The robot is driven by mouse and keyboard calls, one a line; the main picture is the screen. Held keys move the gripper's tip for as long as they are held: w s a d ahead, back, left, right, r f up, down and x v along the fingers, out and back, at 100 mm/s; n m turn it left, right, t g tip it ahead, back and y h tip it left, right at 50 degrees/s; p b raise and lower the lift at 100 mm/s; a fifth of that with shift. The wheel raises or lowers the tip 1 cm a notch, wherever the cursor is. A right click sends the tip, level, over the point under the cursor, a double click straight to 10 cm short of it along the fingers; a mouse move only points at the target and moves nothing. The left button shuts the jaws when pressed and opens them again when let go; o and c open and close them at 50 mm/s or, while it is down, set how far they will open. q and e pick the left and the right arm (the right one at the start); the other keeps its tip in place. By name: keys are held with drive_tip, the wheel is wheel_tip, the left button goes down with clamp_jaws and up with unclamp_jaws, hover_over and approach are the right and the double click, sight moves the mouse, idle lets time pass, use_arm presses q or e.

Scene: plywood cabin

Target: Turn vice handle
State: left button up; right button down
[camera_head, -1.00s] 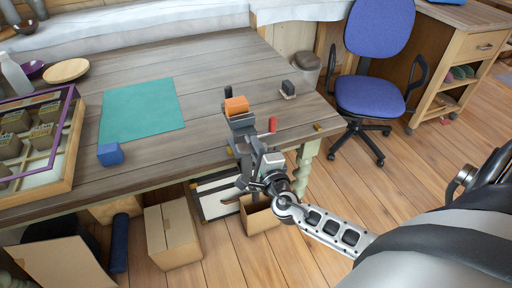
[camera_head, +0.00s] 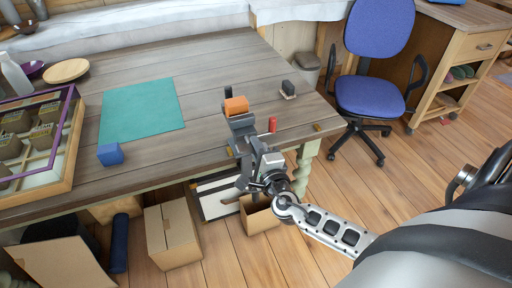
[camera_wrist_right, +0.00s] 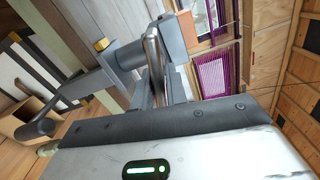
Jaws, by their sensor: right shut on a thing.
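The grey vice (camera_head: 240,124) sits at the front edge of the wooden table, with an orange block (camera_head: 236,105) at its top. In the right wrist view, the dark grey vice handle (camera_wrist_right: 66,93) runs to a rounded end at the left. The vice's grey round body (camera_wrist_right: 128,56) shows near the centre. My right gripper (camera_head: 246,172) is at the front of the vice, below the table top, shut on the handle. Its fingers (camera_wrist_right: 157,72) also show in the right wrist view, and the grasp itself is partly hidden. My left gripper is not in view.
A red upright piece (camera_head: 272,125) and a dark small block (camera_head: 288,88) are right of the vice. A blue cube (camera_head: 110,154), a green mat (camera_head: 142,110) and a framed case (camera_head: 70,150) lie left. A blue chair (camera_head: 371,96) is at right.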

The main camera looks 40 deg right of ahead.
idle(0.9)
drive_tip(key=c, duration=1.5)
unclamp_jaws()
drive_tip(key=b+v, duration=0.2)
drive_tip(key=v, duration=1.4)
drive_tip(key=shift+d, duration=0.1)
